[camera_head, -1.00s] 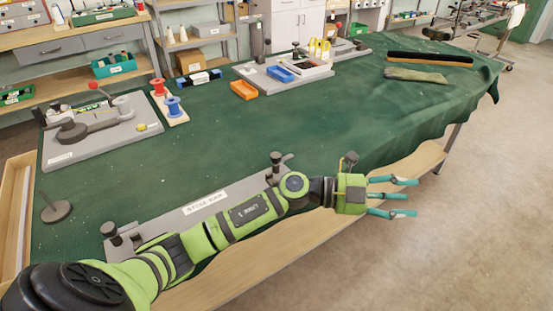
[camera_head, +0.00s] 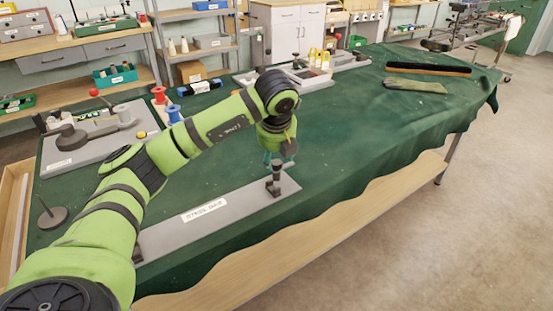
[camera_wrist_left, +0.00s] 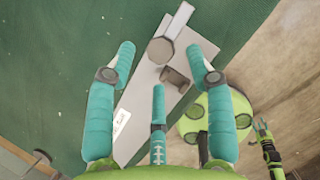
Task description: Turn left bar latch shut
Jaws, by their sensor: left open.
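A long grey bar plate (camera_head: 215,215) with a white label lies along the front of the green-covered table. A dark upright latch post (camera_head: 275,182) stands at its right end in the head view. In the left wrist view the plate shows a round latch knob (camera_wrist_left: 160,50) with a pale lever (camera_wrist_left: 181,20) and a small grey bracket (camera_wrist_left: 176,79). My left gripper (camera_head: 270,160) points down by the post. Its teal fingers are open, apart from the knob in the picture. The plate's left end is behind my arm. My right gripper (camera_wrist_left: 262,131) shows small at the wrist view's right.
A grey board with a lever (camera_head: 85,140), a red spool (camera_head: 158,95) and a blue spool (camera_head: 174,113) are at the left back. A disc with a peg (camera_head: 52,217) is at the left edge.

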